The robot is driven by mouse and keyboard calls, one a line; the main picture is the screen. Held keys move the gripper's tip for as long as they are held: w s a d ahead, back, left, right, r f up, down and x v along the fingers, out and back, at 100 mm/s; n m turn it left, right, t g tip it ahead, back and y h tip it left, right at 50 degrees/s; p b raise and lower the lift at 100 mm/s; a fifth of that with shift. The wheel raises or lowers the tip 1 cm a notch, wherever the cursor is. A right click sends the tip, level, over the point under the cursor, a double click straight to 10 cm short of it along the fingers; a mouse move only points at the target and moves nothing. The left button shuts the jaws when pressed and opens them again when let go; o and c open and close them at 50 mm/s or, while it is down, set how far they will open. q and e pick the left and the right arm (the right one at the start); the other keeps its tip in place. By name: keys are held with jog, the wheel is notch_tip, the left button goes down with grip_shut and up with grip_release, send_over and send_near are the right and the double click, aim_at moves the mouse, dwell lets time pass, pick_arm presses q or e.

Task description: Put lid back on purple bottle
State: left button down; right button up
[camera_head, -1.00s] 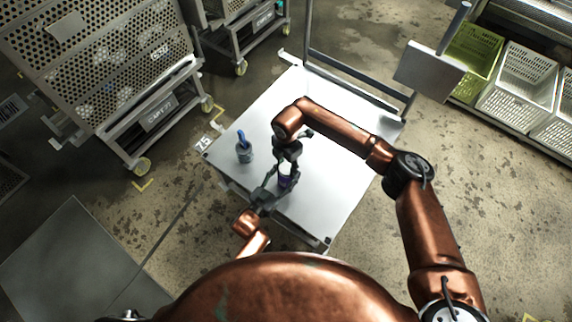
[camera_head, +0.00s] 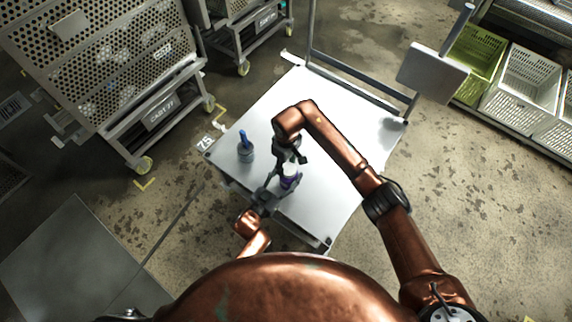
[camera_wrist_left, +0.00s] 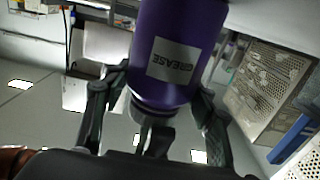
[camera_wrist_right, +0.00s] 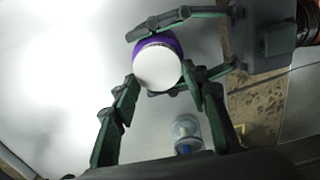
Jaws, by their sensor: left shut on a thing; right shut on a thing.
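The purple bottle (camera_head: 290,181) stands upright over the near part of the white table (camera_head: 330,195). In the left wrist view its purple side, labelled GREASE (camera_wrist_left: 176,60), lies between the fingers of my left gripper (camera_wrist_left: 155,110), which is shut on it. My right gripper (camera_wrist_right: 160,84) comes from above and is shut on the round white lid (camera_wrist_right: 156,68). The lid lines up over the bottle, and a purple rim shows behind it. I cannot tell whether the lid touches or is seated on the bottle.
A grey-blue container with a blue top (camera_head: 246,150) stands at the table's left side. The table's right half is clear. A metal post frame with a panel (camera_head: 432,72) rises at the back right. A perforated cart (camera_head: 110,70) stands left of the table.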

jog(key=shift+s+d+f+m, duration=0.15)
jog(key=shift+s+d+m, duration=0.1)
jog(key=shift+d+m, duration=0.05)
jog(key=shift+c, duration=0.2)
jog(key=o, duration=0.8)
jog(key=shift+w, duration=0.1)
jog(key=shift+r, duration=2.25)
jog(key=shift+c, duration=0.2)
